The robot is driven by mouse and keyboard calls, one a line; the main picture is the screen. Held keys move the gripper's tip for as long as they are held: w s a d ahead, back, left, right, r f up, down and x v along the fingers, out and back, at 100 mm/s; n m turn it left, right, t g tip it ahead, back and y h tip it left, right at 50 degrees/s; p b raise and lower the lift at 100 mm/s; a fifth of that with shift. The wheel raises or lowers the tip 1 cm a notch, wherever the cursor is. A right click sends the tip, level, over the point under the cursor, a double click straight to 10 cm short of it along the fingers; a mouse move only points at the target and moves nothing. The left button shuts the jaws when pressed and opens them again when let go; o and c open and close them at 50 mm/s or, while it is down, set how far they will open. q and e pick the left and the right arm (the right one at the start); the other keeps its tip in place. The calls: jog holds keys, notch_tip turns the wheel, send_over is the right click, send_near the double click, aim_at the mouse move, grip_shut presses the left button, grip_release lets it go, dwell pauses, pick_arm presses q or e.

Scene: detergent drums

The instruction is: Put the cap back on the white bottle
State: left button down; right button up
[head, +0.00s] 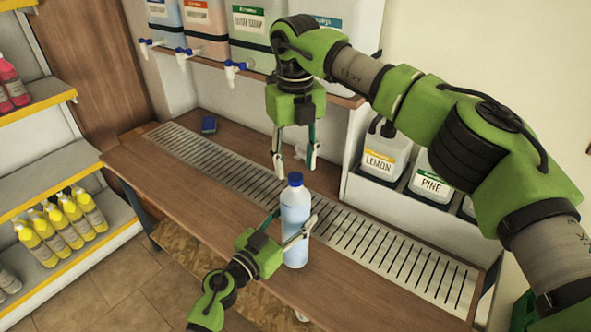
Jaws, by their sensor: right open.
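The white bottle (294,243), pale and bluish, stands upright on the wooden counter, at the front edge of the metal drain grate. A blue cap (295,180) sits on the bottle's mouth; I cannot tell whether it is screwed tight. My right gripper (295,168) points down from above, open, with its two fingertips apart just above the cap and holding nothing. My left gripper (294,219) comes in low from the front left. Its fingers lie on both sides of the bottle's body, one crossing in front of it, and look closed on it.
Drums with blue-and-white taps (234,70) stand on a shelf above the counter. A small blue item (209,125) lies at the counter's back left. Labelled lemon (382,160) and pine (434,183) containers stand right, behind the grate (390,250).

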notch_tip(320, 180, up, 9)
dwell(0.4)
pick_arm(q)
jog(key=c, duration=0.9)
grip_release()
jog(key=v, duration=1.2)
